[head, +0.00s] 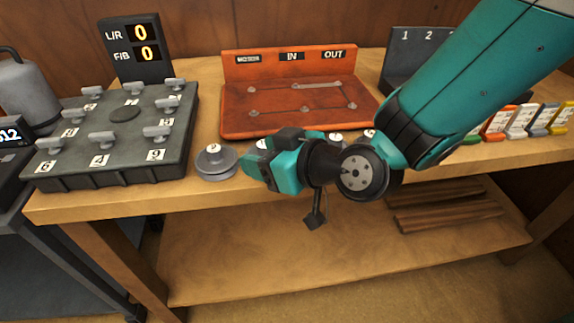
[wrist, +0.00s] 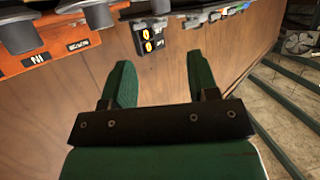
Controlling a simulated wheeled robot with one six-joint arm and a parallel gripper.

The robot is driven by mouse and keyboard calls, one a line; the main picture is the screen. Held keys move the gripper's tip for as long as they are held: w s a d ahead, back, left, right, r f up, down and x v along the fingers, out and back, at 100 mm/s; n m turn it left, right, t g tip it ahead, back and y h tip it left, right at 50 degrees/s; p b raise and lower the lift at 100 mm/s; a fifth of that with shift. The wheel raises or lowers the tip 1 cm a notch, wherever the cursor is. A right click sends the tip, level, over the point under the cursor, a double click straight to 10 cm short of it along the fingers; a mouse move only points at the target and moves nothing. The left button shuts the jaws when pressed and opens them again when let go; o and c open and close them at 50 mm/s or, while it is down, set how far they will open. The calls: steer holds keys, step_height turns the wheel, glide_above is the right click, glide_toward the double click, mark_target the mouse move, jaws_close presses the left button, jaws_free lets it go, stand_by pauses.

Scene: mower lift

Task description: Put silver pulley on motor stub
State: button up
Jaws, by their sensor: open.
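A silver-grey pulley (head: 216,163) sits on the front of the bench, left of my gripper. More pulley tops show behind my gripper, partly hidden, so I cannot tell which is which. The orange board (head: 232,121) stands at the back with several small stubs. The stub (head: 252,90) below the leftmost label, which seems to read MOTOR, is bare. My gripper (head: 258,160) is open and empty over the bench's front edge, just right of the silver-grey pulley. In the wrist view its two green fingers (wrist: 160,75) stand wide apart with nothing between them.
A dark block (head: 108,171) with numbered pegs fills the left of the bench, beside a display (head: 142,45) reading 0 and 0. Coloured tagged pieces (head: 520,119) stand at the right. A lower shelf (head: 330,265) holds wooden bars (head: 440,207).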

steer(key=shift+b+v, duration=0.55)
steer(key=shift+v, duration=2.15)
